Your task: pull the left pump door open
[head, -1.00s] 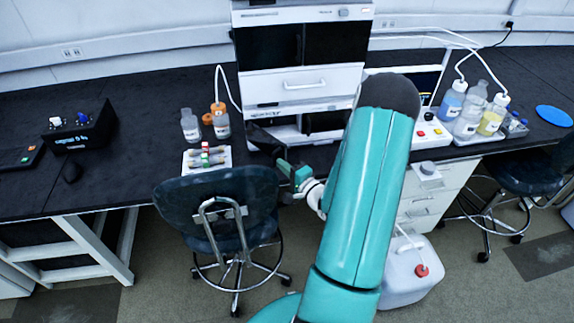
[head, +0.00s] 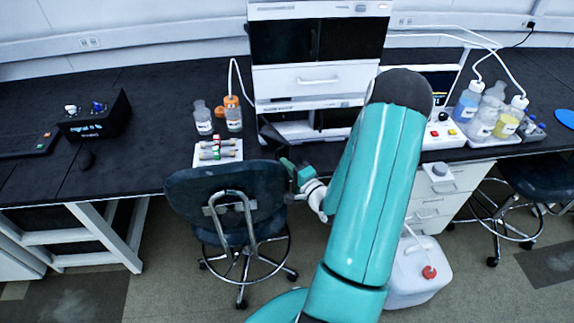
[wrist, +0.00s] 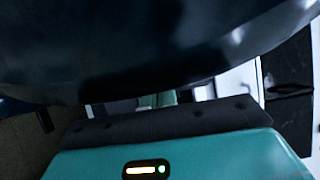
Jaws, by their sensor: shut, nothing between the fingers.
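The white instrument stack (head: 318,78) stands on the black bench, with a dark two-panel front at the top, a white drawer front with a handle below it, and a dark opening near the bottom. At the lower left of the stack a dark panel (head: 270,134) sticks out at an angle; it looks like the left pump door partly open, but I cannot be sure. My gripper (head: 288,165) is shut and empty just in front of that panel, above the bench edge. I cannot tell whether they touch. In the wrist view my teal hand fills the bottom and the fingertips are mostly hidden.
A dark blue chair (head: 228,188) stands close left of my gripper, and its back covers the top of the wrist view (wrist: 150,45). A rack of vials (head: 217,152) and bottles (head: 233,115) stand left of the stack. A white jug (head: 420,270) sits on the floor.

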